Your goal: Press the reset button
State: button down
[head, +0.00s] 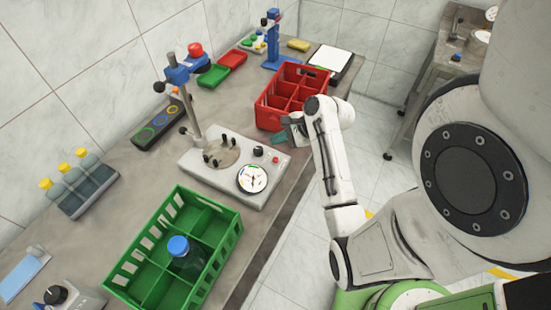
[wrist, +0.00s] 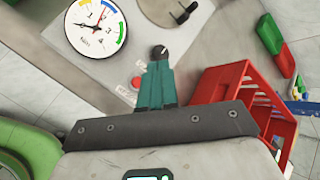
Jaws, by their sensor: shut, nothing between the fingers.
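The grey-white feeder machine (head: 215,175) stands on the bench. A small red button (head: 276,159) sits at its right end, near a black knob (head: 258,151) and a round dial (head: 251,178). In the wrist view the red button (wrist: 136,83) shows just left of my teal fingers, with small unreadable lettering beside it. My gripper (wrist: 158,70) is shut and empty. Its tips appear just below the black knob (wrist: 159,52) in that view. In the head view my gripper (head: 284,136) is beyond the button, apart from it; its exact height is unclear.
A red crate (head: 268,115) stands close behind my gripper. A green crate (head: 225,245) with a blue-capped bottle (head: 186,258) is at the front. A post with a blue clamp and red knob (head: 195,50) rises from the machine. Yellow-capped bottles (head: 75,180) stand at left.

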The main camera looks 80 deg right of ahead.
jog(key=b, duration=0.4)
send_over(278, 160)
notch_tip(278, 160, down, 4)
jog(key=shift+f, duration=0.25)
jog(key=shift+f+b, duration=0.4)
jog(key=shift+f, duration=0.65)
jog(key=shift+f, duration=0.85)
dwell(1.4)
jog(key=shift+p, duration=0.35)
jog(key=shift+r+p, duration=0.9)
jog(key=shift+p, duration=0.2)
notch_tip(278, 160, up, 2)
jog(key=p, duration=0.2)
jog(key=shift+r+p, duration=0.25)
jog(key=shift+p, duration=0.1)
notch_tip(278, 160, up, 2)
jog(key=shift+r, duration=0.2)
